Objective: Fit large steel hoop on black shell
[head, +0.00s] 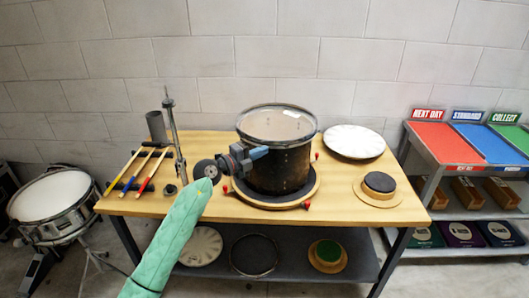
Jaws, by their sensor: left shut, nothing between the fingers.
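The black shell (280,168) stands upright on a round wooden base on the bench. A large steel hoop (239,132) lies at its top, around a pale, see-through head (277,122). The hoop looks a little wider than the shell; whether it is fully seated cannot be told. My left gripper (262,153) is shut and empty, at the shell's upper left side just below the hoop. It hides part of the shell wall; whether it touches cannot be told. My right gripper is not in view.
A metal stand (175,135), a grey cylinder (156,127) and coloured-handled tools (140,170) are at the left. A white drumhead (354,141) and a black disc (380,182) lie at the right. Another ring (232,256) is on the lower shelf.

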